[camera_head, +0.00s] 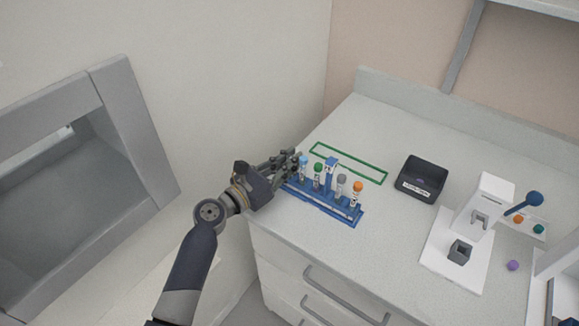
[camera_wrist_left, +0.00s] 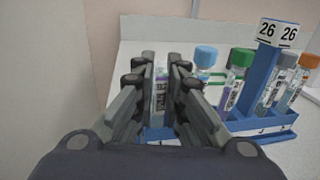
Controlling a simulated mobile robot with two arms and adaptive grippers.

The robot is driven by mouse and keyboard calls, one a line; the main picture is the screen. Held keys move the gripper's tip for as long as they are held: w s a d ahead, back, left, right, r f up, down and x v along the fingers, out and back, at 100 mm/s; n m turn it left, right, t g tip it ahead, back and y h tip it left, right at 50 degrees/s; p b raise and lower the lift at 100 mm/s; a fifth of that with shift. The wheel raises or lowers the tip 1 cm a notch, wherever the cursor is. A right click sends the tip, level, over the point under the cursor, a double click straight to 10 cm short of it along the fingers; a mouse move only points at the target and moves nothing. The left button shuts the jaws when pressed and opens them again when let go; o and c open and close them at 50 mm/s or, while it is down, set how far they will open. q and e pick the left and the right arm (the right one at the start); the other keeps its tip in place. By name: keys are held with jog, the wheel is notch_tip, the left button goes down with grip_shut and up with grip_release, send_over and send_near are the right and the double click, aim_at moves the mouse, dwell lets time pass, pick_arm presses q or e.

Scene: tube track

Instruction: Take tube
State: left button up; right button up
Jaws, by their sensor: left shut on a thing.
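My left gripper (camera_head: 289,162) is at the left end of a blue tube rack (camera_head: 325,204) on the counter. In the left wrist view its fingers (camera_wrist_left: 160,68) are closed around a tube with a printed label (camera_wrist_left: 160,97). My right gripper is not in view.
A green rectangular outline (camera_head: 372,177) lies behind the rack. A black open box (camera_head: 423,178) stands right of it. A white device (camera_head: 484,205) is further right, with a purple ball (camera_head: 513,265) near it. A wall rises behind the gripper on the left.

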pick_arm(q)
notch_tip(320, 180, up, 10)
jog(key=shift+p, duration=1.25)
jog(key=shift+s+f, duration=0.1)
